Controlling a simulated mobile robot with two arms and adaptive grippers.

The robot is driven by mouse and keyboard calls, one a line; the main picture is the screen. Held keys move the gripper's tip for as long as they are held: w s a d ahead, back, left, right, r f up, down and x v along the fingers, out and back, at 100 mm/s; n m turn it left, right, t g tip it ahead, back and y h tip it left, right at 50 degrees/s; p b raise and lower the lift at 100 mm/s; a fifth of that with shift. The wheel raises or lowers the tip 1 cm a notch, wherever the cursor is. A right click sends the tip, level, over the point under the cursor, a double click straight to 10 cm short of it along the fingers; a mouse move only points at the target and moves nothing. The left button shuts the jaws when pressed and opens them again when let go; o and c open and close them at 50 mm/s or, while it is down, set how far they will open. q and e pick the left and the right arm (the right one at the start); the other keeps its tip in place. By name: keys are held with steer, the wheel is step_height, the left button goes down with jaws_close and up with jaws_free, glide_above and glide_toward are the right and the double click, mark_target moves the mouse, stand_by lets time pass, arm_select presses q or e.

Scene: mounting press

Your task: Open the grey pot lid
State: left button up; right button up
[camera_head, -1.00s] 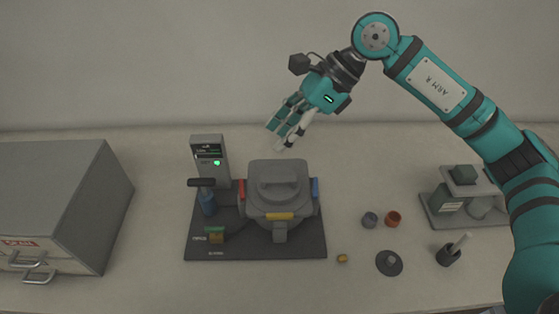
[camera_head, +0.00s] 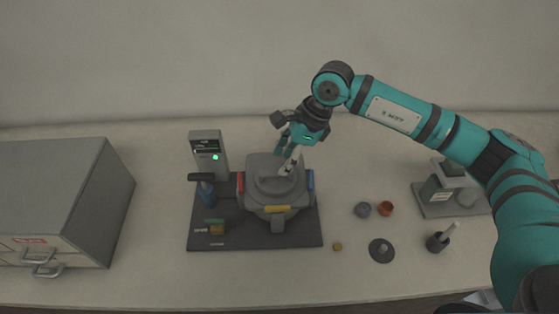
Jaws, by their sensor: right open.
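The grey pot (camera_head: 272,203) stands on a dark base plate (camera_head: 230,236). It has red, yellow and blue clamps around its rim. Its grey lid (camera_head: 263,166) with a raised handle (camera_head: 272,185) is on the pot. My right gripper (camera_head: 284,162) is open and points down over the lid, close to the handle. Its fingers overlap the back right of the handle in the head view. I cannot tell whether they touch it. My left gripper is not in view.
A control box with a green light (camera_head: 209,155) and a blue pump with a black handle (camera_head: 206,190) stand left of the pot. A grey drawer cabinet (camera_head: 60,190) is far left. Small cups (camera_head: 386,208), a dark disc (camera_head: 381,250) and a grey device (camera_head: 447,190) are on the right.

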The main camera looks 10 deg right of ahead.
mark_target(276, 172)
steer(key=shift+p+x, duration=0.35)
steer(key=shift+x, duration=1.5)
jaws_close()
